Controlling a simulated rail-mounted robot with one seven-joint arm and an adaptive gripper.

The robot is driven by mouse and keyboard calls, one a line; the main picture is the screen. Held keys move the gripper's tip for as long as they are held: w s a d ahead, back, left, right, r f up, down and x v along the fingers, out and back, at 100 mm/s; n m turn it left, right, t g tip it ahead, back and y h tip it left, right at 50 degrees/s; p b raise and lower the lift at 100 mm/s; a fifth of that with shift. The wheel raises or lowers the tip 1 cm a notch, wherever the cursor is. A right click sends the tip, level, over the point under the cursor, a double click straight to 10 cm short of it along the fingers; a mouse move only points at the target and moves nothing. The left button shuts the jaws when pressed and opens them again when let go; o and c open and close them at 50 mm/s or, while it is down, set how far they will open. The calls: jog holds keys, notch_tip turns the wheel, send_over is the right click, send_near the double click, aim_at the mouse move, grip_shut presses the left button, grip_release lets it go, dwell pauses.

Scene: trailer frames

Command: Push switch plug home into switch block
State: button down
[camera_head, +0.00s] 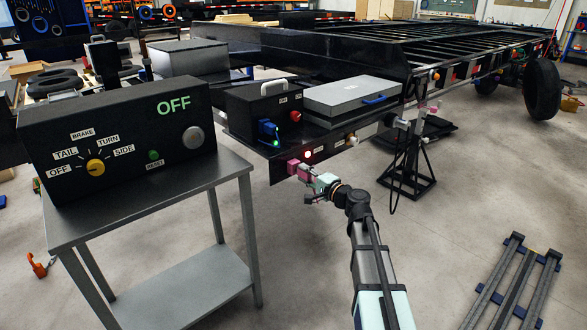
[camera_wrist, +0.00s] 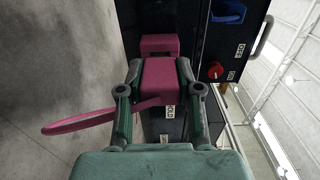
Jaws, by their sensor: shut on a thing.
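My gripper (camera_head: 316,181) is at the front face of the black trailer. In the wrist view my gripper (camera_wrist: 159,76) has its two fingers on either side of a pink switch plug (camera_wrist: 158,82) and is shut on it. A pink loop or lanyard (camera_wrist: 85,118) runs from the plug to the left. The pink switch block (camera_wrist: 158,43) is straight ahead of the plug, on the dark panel; it also shows in the head view (camera_head: 292,166). The plug is lined up with the block. I cannot tell whether a gap remains between them or how deep it sits.
A black box with a blue plug (camera_head: 268,130) and a red knob (camera_head: 295,115) stands above the block, beside a grey lidded case (camera_head: 352,95). A control box (camera_head: 120,140) reading OFF sits on a metal table (camera_head: 150,200) to the left. A red light (camera_head: 307,154) glows nearby.

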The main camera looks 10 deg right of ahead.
jog(key=shift+w+a, duration=0.35)
jog(key=shift+w, duration=0.25)
dwell(0.6)
jog(key=c, duration=0.7)
grip_release()
